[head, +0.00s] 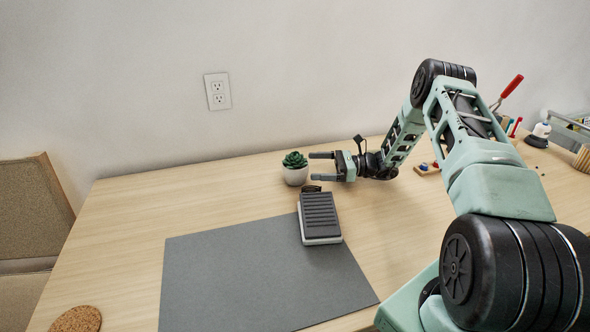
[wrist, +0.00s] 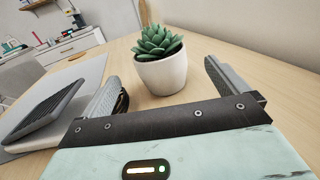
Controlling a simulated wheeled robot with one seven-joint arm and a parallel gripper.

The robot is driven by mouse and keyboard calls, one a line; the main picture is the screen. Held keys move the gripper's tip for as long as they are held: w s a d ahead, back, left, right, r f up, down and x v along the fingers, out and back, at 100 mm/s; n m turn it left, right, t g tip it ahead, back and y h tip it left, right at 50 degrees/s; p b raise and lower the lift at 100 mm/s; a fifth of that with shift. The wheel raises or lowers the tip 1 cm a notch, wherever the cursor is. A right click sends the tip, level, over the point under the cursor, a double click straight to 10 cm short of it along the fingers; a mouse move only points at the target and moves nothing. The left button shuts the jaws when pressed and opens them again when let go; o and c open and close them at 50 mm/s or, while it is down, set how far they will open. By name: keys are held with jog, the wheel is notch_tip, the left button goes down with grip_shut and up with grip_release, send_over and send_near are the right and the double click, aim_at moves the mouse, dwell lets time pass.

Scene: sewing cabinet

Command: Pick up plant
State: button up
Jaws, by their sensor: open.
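The plant (head: 295,169) is a small green succulent in a white pot, upright on the wooden table near the wall. In the wrist view the plant (wrist: 160,62) stands just ahead of my gripper, roughly centred between the two fingers. My gripper (head: 318,166) is open and points left at the pot from its right side. In the wrist view my gripper (wrist: 162,88) shows its fingers spread apart, with nothing held.
A dark ribbed pedal (head: 320,216) lies in front of my gripper, partly on a grey mat (head: 250,275). A small dark item (head: 312,188) lies behind the pedal, near the lower finger. A cork coaster (head: 76,319) is at front left. The table left of the plant is clear.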

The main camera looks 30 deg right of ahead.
aim_at(291, 165)
jog(key=p+x, duration=0.1)
jog(key=x, duration=0.7)
jog(key=shift+w+a+r+p, duration=0.1)
jog(key=shift+a+p, duration=0.1)
jog(key=shift+p, duration=0.1)
jog(key=shift+r, duration=0.1)
jog(key=c, duration=1.3)
